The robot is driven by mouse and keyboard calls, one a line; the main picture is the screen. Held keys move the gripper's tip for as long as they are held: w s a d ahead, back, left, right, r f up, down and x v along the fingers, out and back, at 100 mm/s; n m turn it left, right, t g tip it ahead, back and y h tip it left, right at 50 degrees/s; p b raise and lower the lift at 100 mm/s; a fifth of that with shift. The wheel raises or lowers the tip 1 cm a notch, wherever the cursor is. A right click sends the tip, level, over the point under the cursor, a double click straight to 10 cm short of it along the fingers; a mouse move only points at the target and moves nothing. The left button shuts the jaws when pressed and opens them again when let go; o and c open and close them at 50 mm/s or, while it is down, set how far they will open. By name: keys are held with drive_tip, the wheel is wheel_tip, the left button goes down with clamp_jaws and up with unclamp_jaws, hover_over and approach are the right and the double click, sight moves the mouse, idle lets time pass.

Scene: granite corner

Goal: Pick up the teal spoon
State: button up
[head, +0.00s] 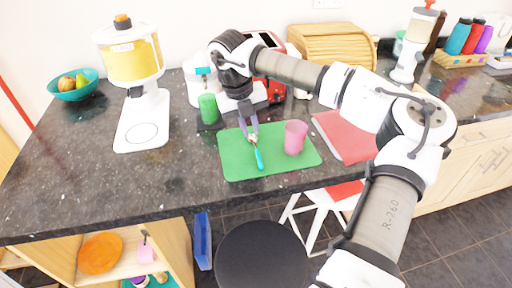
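The teal spoon (259,157) lies on the green mat (233,162), pointing toward the counter's front edge. My gripper (250,134) reaches down over the mat, with its fingertips at the spoon's far end. A small gap shows between the two fingers. A small pale and reddish bit shows at the fingertips; I cannot tell if it is part of the spoon. I cannot tell whether the fingers are closed on the spoon or only around it.
A pink cup (295,137) stands on the mat just right of the spoon. A green cup (208,108) stands behind left, by a white machine. A red book (345,136) lies to the right.

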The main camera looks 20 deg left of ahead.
sight(255, 145)
drive_tip(key=shift+w+d+f+p, duration=0.15)
drive_tip(key=shift+f+p, duration=0.2)
drive_tip(key=shift+f, duration=0.5)
drive_tip(key=shift+s+d+f+p, duration=0.15)
drive_tip(key=shift+f+p, duration=0.25)
drive_tip(key=shift+f, duration=0.45)
drive_tip(key=shift+w+d+f+p, duration=0.2)
drive_tip(key=shift+f+p, duration=0.15)
drive_tip(key=shift+f, duration=0.5)
clamp_jaws()
